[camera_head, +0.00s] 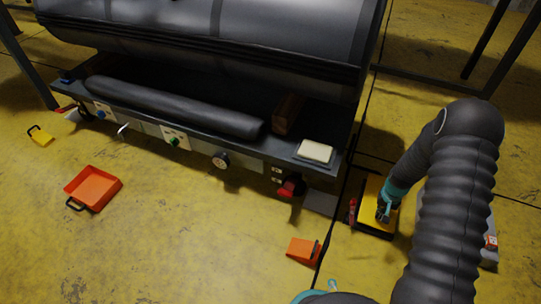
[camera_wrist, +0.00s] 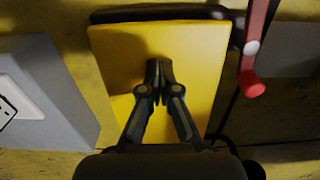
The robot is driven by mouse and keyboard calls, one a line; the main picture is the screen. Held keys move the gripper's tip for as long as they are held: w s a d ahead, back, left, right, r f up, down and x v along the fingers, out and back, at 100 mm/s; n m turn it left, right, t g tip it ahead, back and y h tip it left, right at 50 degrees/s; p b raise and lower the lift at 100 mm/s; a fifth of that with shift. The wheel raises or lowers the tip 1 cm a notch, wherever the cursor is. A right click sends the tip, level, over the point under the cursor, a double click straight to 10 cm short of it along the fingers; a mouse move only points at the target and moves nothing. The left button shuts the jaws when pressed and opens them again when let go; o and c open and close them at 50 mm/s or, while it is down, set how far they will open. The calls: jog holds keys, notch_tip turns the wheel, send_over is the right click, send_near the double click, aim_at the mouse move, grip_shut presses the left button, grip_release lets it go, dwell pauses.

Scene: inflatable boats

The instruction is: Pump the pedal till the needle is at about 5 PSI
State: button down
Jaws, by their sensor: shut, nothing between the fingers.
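The pedal (camera_head: 369,202) is a yellow plate on a black base, on the floor right of the grey bench. It fills the middle of the wrist view (camera_wrist: 200,50). My gripper (camera_head: 383,214) is over the pedal and points down at it. In the wrist view my gripper (camera_wrist: 158,68) is shut and empty, with its fingertips together over the plate. I cannot tell whether the tips touch the plate or how far it is pressed. A round gauge (camera_head: 220,160) sits on the bench's front edge; its needle is too small to read.
A red lever (camera_wrist: 253,70) stands beside the pedal. A grey box (camera_wrist: 65,85) with a white panel is on its other side. An orange tray (camera_head: 92,187), an orange wedge-like piece (camera_head: 303,250) and a yellow dustpan-like piece (camera_head: 40,136) lie on the floor. The bench (camera_head: 325,168) bounds the left.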

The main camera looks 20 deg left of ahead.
jog(key=shift+f, duration=0.35)
jog(key=shift+r+p, duration=1.2)
jog(key=shift+r, duration=1.15)
jog(key=shift+f, duration=0.1)
jog(key=shift+f+b, duration=1.15)
jog(key=shift+f, duration=1.1)
jog(key=shift+r+p, duration=1.2)
jog(key=shift+r, duration=1.15)
